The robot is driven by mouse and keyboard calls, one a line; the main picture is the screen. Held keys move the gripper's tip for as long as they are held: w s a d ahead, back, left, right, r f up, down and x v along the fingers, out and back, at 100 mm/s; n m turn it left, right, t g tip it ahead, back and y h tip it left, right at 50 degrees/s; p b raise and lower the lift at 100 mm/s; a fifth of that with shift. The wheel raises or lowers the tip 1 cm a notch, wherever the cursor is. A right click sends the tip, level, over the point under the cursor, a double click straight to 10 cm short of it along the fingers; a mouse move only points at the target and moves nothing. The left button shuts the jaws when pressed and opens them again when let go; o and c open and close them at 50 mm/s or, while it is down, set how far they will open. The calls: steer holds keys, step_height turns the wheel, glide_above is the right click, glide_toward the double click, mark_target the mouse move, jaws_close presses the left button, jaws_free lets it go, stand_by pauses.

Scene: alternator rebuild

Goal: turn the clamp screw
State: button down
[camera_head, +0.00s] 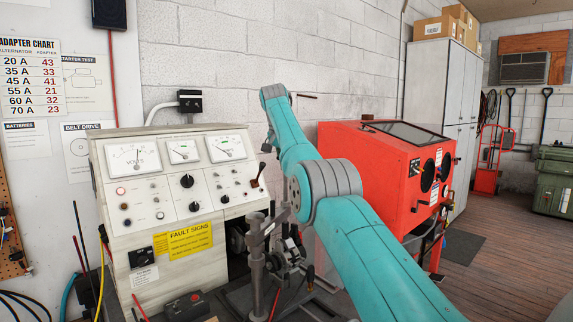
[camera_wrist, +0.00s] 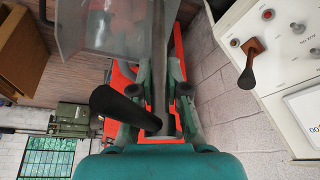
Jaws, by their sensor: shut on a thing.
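In the wrist view my gripper (camera_wrist: 163,98) is shut on a grey bar (camera_wrist: 158,55) that runs up between its fingers. A thick black handle (camera_wrist: 122,106) sticks out to the left, close in front of the fingers. I cannot tell whether this bar and handle belong to the clamp screw. In the head view a grey upright clamp-like post (camera_head: 257,268) stands on the bench in front of the panel. The clamp screw cannot be made out clearly there. My gripper cannot be picked out in the head view, where my arm covers much of the middle.
A test panel (camera_head: 140,210) with meters and knobs stands left of my arm. A red cabinet (camera_head: 375,180) stands right of my arm. Open wooden floor (camera_head: 500,250) lies further right.

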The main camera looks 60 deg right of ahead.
steer(key=shift+a+f, duration=0.1)
stand_by(0.7)
steer(key=c, duration=1.2)
jaws_free()
steer(key=shift+o, duration=0.2)
steer(key=shift+n, duration=0.3)
